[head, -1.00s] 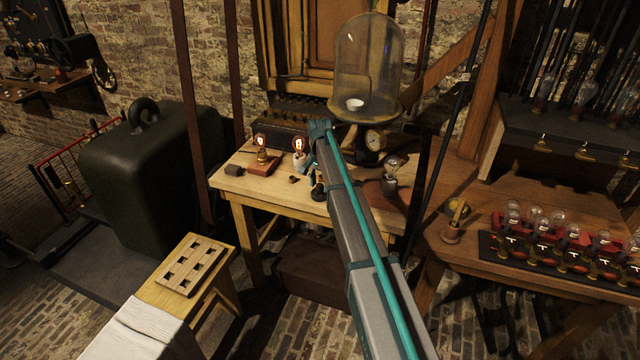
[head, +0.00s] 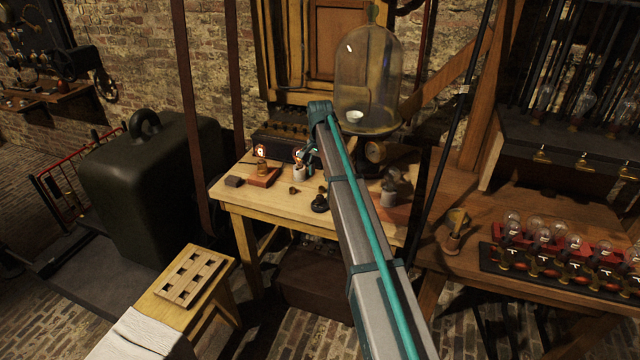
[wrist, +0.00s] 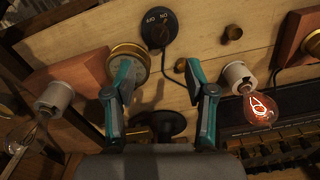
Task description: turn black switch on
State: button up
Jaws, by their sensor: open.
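The black switch (wrist: 157,28) is a round black disc with pale ON and OFF lettering, at the top middle of the wrist view. Its setting is too small to read. In the head view, a small dark shape on the table's front half appears to be the switch (head: 320,203). My gripper (wrist: 158,76) is open and empty, its two teal-edged fingers apart and pointing towards the switch, with a gap of board between. In the head view my gripper (head: 309,156) is over the table near the lit bulbs, partly hidden by my arm.
A lit bulb in a white socket (wrist: 260,108) is right of my fingers; an unlit bulb (wrist: 22,138) is left. A brass-rimmed disc (wrist: 128,63) sits close by the left finger.

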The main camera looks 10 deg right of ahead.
notch_tip(320, 180, up, 2)
jog(key=shift+r, duration=0.1)
dwell(0.4)
jog(key=s+f+n, duration=0.5)
jog(key=s+f, duration=1.5)
jog(key=s, duration=0.2)
jog(key=s+f+n+g, duration=0.1)
jog(key=s+f+g, duration=0.1)
jog(key=s+f, duration=0.7)
jog(key=s+f+n+g, duration=0.1)
jog(key=s+f, duration=0.8)
jog(key=s, duration=1.3)
jog(key=s+f+n+g, duration=0.1)
jog(key=s+f+g, duration=0.2)
jog(key=s+f, duration=0.6)
jog(key=s, duration=0.7)
jog(key=shift+n+g, duration=0.4)
